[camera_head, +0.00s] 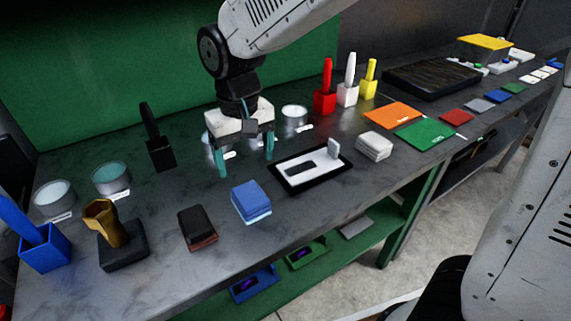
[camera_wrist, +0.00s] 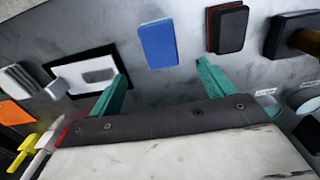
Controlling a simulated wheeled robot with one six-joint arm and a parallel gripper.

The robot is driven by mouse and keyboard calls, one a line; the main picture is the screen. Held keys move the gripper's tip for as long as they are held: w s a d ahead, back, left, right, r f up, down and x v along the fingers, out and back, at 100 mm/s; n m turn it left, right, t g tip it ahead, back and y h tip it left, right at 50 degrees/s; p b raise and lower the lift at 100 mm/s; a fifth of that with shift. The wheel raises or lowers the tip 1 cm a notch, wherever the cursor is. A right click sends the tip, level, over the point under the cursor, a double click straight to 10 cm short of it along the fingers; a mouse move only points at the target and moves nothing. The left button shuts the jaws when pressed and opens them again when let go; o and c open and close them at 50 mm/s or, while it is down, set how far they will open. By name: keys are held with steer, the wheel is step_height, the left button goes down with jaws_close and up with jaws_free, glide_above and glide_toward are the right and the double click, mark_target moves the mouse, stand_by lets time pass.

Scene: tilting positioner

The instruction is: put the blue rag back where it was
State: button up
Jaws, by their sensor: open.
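A blue block-shaped piece (camera_head: 250,199) with a lighter blue lower layer, which looks like the folded blue rag, lies on the grey bench in front of my gripper. It also shows in the wrist view (camera_wrist: 158,44), just beyond the fingertips. My gripper (camera_head: 246,167) is open above the bench, with its two teal fingers apart and nothing between them. In the wrist view, my gripper (camera_wrist: 162,70) has one finger on each side of the blue piece's line, short of it.
A black and red block (camera_head: 197,225) lies to the blue piece's left. A black-framed white tray (camera_head: 285,182) lies to its right, then a white folded stack (camera_head: 375,146). Orange (camera_head: 392,115) and green (camera_head: 426,133) mats lie farther right. Clear cups stand behind my gripper.

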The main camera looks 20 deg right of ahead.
steer(key=s+d+r+m, duration=0.1)
steer(key=s+d+r, duration=0.2)
steer(key=d, duration=0.3)
steer(key=s+d+r, duration=0.3)
steer(key=s+d, duration=0.1)
steer(key=d, duration=0.1)
steer(key=s+d+m+t, duration=0.1)
steer(key=s+d+m, duration=0.1)
steer(key=s+d, duration=0.7)
steer(key=s, duration=0.3)
steer(key=shift+s+d, duration=0.15)
steer(key=shift+d, duration=0.25)
